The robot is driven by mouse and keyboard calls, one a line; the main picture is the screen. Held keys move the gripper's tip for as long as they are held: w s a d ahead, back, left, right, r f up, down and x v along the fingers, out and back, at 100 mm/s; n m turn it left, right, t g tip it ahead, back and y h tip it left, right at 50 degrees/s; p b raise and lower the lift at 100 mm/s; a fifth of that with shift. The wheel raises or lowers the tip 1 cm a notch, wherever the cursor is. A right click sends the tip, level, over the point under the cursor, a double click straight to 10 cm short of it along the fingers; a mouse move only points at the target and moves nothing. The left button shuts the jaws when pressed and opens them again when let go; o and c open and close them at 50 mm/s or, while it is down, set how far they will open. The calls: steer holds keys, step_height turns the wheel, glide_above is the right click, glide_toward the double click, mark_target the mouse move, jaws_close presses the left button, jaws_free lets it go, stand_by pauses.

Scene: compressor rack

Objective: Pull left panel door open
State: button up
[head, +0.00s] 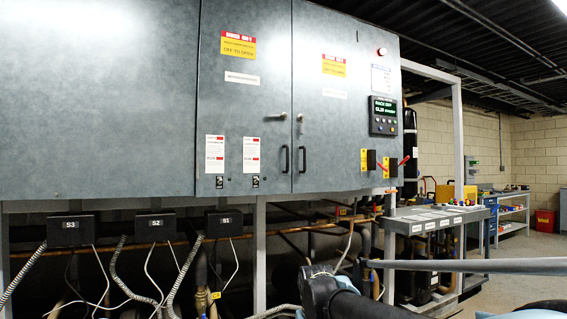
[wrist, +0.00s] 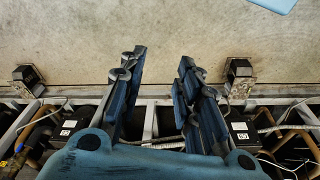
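The left panel door (head: 245,95) is a grey metal door in the middle of the head view, with a red, white and yellow warning label near its top. It looks closed and flush with the cabinet. Its black vertical handle (head: 285,159) is at its lower right edge, and a small latch (head: 276,116) projects above. The right panel door (head: 340,120) beside it also looks closed, with its own black handle (head: 302,159). My gripper (wrist: 162,58) is open and empty in the wrist view, its blue fingers spread apart over bare floor. No door handle shows between them. I cannot make out the gripper in the head view.
Black boxes (head: 155,227) with cables and pipes sit under the cabinet. A control panel (head: 383,116) and red-handled switches (head: 404,161) are on the right. A grey cart (head: 435,218) stands at the right. Concrete floor (head: 530,262) is open farther right.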

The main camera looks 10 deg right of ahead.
mark_target(288, 158)
steer(key=shift+w+d, duration=0.15)
steer(key=shift+d, duration=0.1)
steer(key=w+a+r+n+t+y, duration=0.1)
steer(key=w+a+r+t+y, duration=0.1)
steer(key=w+r, duration=0.55)
steer(key=w+a+r+n+t+y, duration=0.1)
steer(key=w+r+y, duration=0.25)
steer(key=r, duration=0.65)
steer(key=w+a+r+n+t+y, duration=0.2)
steer(key=w+r, duration=0.4)
steer(key=r, duration=0.3)
steer(key=w+d+r+t, duration=0.3)
steer(key=w+d+r, duration=0.15)
steer(key=r, duration=0.55)
steer(key=w+d+r+n+t+y, duration=0.1)
steer(key=w+d+r+t, duration=0.3)
steer(key=r, duration=0.5)
steer(key=w+d+r+t, duration=0.25)
steer(key=d+r, duration=0.25)
steer(key=r, duration=0.5)
steer(key=shift+g, duration=0.45)
steer(key=x, duration=1.7)
steer(key=shift+w+r, duration=0.1)
steer(key=shift+w, duration=0.2)
jaws_close()
